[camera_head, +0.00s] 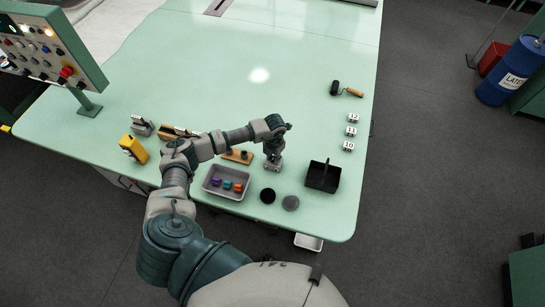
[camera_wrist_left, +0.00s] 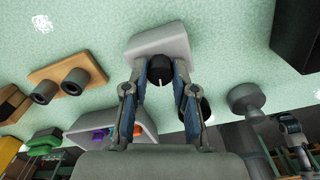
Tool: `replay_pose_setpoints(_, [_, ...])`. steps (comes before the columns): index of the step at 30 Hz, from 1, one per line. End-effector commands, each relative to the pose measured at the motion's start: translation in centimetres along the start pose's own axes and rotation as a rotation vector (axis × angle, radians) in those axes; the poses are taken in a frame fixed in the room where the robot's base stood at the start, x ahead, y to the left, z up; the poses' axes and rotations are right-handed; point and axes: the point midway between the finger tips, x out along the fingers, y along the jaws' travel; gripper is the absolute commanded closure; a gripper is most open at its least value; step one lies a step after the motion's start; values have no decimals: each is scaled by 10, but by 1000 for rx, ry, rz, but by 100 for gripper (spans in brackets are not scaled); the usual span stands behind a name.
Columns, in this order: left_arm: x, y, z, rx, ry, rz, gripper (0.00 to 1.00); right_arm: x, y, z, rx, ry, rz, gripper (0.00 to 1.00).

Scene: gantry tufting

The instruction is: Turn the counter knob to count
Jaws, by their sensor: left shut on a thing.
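The counter (camera_head: 272,168) is a small light grey block on the green table. In the left wrist view the counter (camera_wrist_left: 162,43) has a sloped face with a round black knob (camera_wrist_left: 160,70) that bears a thin pale mark. My left gripper (camera_head: 273,158) is over the counter. In the left wrist view my left gripper (camera_wrist_left: 160,88) has its two fingers on either side of the knob, shut on it. The counter's digits are not visible.
Left of the counter are a wooden block with two dark cylinders (camera_head: 237,155) and a grey tray (camera_head: 212,192) of coloured pieces. A black bin (camera_head: 323,176) stands to the right.

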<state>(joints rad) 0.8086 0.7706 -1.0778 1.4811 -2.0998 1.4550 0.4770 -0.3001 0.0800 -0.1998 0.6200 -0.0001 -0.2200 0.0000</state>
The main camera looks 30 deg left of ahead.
Motion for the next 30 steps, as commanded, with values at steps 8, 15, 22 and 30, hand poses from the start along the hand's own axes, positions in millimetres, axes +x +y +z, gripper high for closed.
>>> replay_pose_setpoints(8, [-5,0,6,-154,-17,-6,100,-2,0,0,0,0,0,60])
replay_pose_setpoints(15, [-5,1,6,-216,-16,-6,100,-2,0,0,0,0,0,60])
replay_pose_setpoints(22, [-5,2,6,-229,-17,-5,100,-3,0,0,0,0,0,60])
replay_pose_setpoints(30, [-5,3,6,-229,-17,-4,69,-3,0,0,0,0,0,60])
